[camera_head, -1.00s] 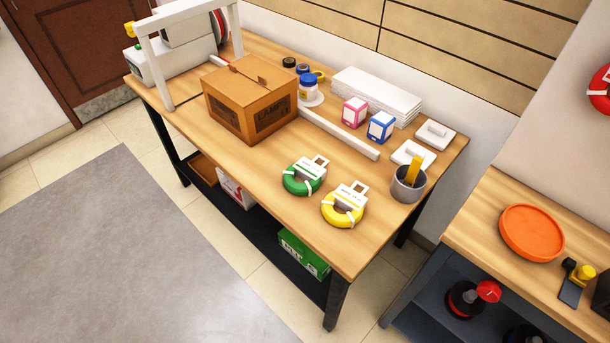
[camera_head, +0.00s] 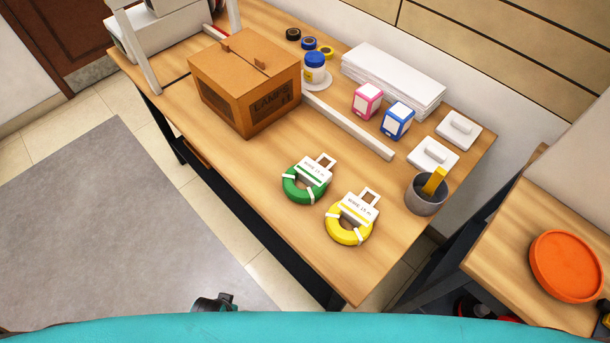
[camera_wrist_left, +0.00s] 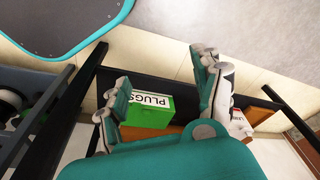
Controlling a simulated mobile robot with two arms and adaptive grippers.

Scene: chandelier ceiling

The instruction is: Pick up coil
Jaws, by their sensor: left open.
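Two wire coils lie on the workbench: a green coil (camera_head: 303,190) and, to its right and nearer the front edge, a yellow coil (camera_head: 347,229). Each has white bands and a white label tag. In the left wrist view my left gripper (camera_wrist_left: 163,88) is open, with its two fingers well apart and nothing held. It faces the area under the bench, with a green PLUGS box (camera_wrist_left: 150,111) beyond the fingers. Neither coil shows in the wrist view. My right gripper is not in view.
The wooden workbench (camera_head: 270,205) also holds a brown LAMPS box (camera_head: 243,85), a white bar (camera_head: 348,127), pink (camera_head: 367,98) and blue (camera_head: 397,120) small boxes, and a grey cup (camera_head: 425,194). A side table with an orange disc (camera_head: 565,266) stands at right.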

